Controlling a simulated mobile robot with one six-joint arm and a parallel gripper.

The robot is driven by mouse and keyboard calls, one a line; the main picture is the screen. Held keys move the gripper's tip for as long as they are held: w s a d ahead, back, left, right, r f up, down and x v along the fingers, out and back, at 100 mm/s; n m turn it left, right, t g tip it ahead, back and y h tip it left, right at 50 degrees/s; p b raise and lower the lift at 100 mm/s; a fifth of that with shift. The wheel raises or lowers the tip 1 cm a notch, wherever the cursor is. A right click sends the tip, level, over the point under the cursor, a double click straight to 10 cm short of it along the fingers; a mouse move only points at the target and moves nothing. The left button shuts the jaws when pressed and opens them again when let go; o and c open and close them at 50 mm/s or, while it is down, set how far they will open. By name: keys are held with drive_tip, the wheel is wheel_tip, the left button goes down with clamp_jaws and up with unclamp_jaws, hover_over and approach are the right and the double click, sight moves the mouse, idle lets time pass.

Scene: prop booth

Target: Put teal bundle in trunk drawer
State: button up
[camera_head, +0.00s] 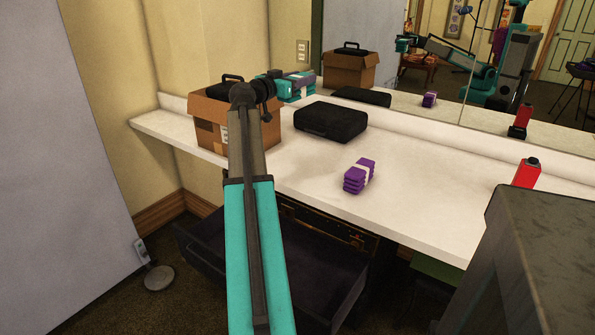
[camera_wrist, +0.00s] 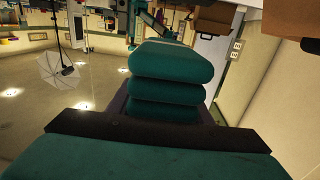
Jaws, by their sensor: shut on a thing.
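The teal bundle (camera_head: 298,88) is at the end of my arm, above the back of the white counter. My gripper (camera_head: 284,84) is shut on it. In the wrist view the bundle (camera_wrist: 172,65) shows as stacked teal layers close to the camera. The trunk drawer (camera_head: 335,299) is dark and pulled open, low under the counter. My arm crosses in front of it and hides part of its inside. The trunk front (camera_head: 330,228) shows behind the drawer, under the counter edge.
On the counter (camera_head: 420,205) are an open cardboard box (camera_head: 207,130), a black case (camera_head: 331,121), a purple bundle (camera_head: 359,176) and a red object (camera_head: 525,173). A mirror (camera_head: 425,85) backs the counter.

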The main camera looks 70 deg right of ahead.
drive_tip(key=shift+s+f, duration=0.15)
drive_tip(key=shift+f, duration=0.55)
wheel_tip(320, 180, down, 22)
drive_tip(key=shift+f, duration=0.2)
drive_tip(key=shift+f, duration=0.1)
idle(0.3)
drive_tip(key=shift+f, duration=0.65)
drive_tip(key=shift+f+b, duration=0.9)
drive_tip(key=shift+f, duration=0.25)
drive_tip(key=shift+f+b, duration=0.2)
drive_tip(key=shift+b, duration=0.2)
drive_tip(key=o, duration=1.2)
drive_tip(key=shift+r+p, duration=0.2)
drive_tip(key=shift+p, duration=1.15)
